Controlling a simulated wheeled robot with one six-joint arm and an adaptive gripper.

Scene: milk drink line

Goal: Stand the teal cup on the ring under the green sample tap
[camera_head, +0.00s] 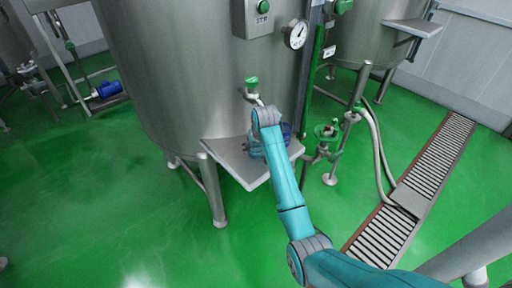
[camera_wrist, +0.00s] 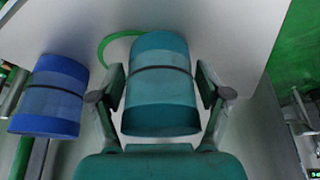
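The teal cup (camera_wrist: 161,85) is between the two fingers of my gripper (camera_wrist: 160,85) in the wrist view. It is tapered, with a dark band around its middle. A finger lies close along each side; I cannot tell whether both press on it. A green ring (camera_wrist: 106,43) shows as an arc on the pale shelf beyond the cup's far end. The cup hides the rest, so I cannot tell whether the cup stands on it. The green sample tap (camera_head: 252,83) is on the tank front in the head view, above the shelf. My arm's end hides most of the cup there.
A blue cup (camera_wrist: 49,96) is just left of the teal cup; it also shows in the head view (camera_head: 286,131). The metal shelf (camera_head: 222,152) juts from the tank (camera_head: 190,80). Green valve piping (camera_head: 326,133) stands to its right. Open green floor is at the left.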

